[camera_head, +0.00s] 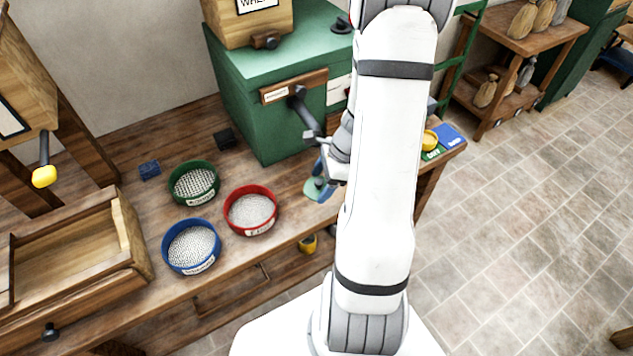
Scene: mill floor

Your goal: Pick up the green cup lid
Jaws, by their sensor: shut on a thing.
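My gripper (325,172) is at the right part of the wooden workbench, in front of the green mill cabinet. My white arm stands in front of it and hides part of it. A flat teal-green piece (313,188), which looks like the green cup lid, shows at the fingertips. The gripper is shut on it. I cannot tell whether the lid is lifted or touches the bench.
Green (194,183), red (251,210) and blue (191,246) sieves stand on the workbench (130,170) to the left. The green mill cabinet (235,85) with a crank is behind. A yellow cup (430,140) sits by green and blue cards at the right end. The floor is clear at right.

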